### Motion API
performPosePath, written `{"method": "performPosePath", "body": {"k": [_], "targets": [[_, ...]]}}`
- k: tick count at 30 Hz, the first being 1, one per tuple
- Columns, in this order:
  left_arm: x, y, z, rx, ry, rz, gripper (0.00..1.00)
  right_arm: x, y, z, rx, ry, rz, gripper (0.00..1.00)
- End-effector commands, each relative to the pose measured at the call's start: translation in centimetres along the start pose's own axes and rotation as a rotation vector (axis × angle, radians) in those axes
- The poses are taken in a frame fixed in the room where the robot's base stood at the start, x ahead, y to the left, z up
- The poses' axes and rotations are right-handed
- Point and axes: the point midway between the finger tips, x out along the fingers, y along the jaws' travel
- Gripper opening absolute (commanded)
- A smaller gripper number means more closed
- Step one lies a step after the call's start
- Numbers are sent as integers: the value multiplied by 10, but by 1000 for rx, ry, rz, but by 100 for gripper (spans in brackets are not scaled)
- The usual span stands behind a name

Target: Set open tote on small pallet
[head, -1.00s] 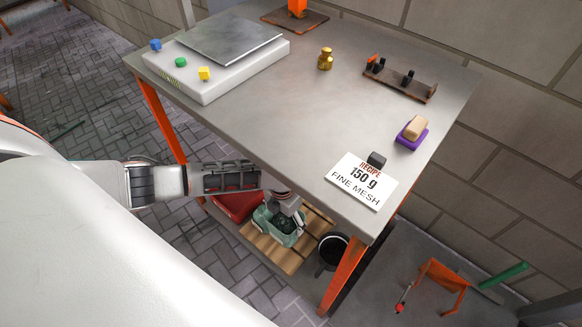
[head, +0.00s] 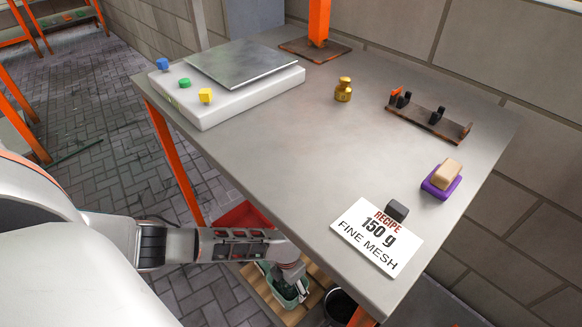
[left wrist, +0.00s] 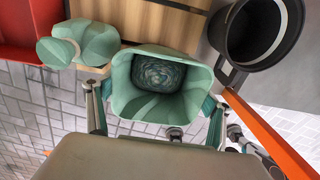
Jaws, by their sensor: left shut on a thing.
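The open tote (left wrist: 128,88) is pale green with a dark, swirled inside. My left gripper (left wrist: 155,108) is shut on it, with a finger at each side in the left wrist view. In the head view the tote (head: 283,292) hangs below my left gripper (head: 292,274), partly hidden by it. The small wooden pallet (head: 314,300) shows around the tote under the table; its planks (left wrist: 165,22) also show beyond the tote's rim in the left wrist view. I cannot tell whether the tote touches the pallet. My right gripper is out of view.
A black bucket (left wrist: 262,32) stands right of the pallet, and a red bin (head: 243,216) left of it. Another green object (left wrist: 84,42) lies beside the tote. The table (head: 270,160) overhangs this area; its orange leg (left wrist: 262,130) is close on the right.

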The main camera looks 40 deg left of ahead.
Motion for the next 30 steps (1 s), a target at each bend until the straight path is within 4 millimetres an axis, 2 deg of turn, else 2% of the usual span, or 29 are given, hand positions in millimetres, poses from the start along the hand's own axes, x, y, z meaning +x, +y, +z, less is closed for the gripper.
{"method": "performPosePath", "body": {"k": [4, 10, 11, 12, 23, 26, 30], "targets": [[-4, 0, 4, -1, -7, 1, 32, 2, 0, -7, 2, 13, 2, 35], [2, 0, 2, 0, -4, 0, 32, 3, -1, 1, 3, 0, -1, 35], [2, 0, 2, 0, -4, 1, 86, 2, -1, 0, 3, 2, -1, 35], [1, 0, 2, 0, -4, 1, 96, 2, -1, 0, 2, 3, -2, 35], [0, 0, 3, 0, -5, 0, 97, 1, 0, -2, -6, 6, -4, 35], [-8, 0, 5, 0, -9, 1, 97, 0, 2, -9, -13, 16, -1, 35], [-33, 1, 9, 1, -18, 1, 97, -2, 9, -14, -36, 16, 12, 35]]}}
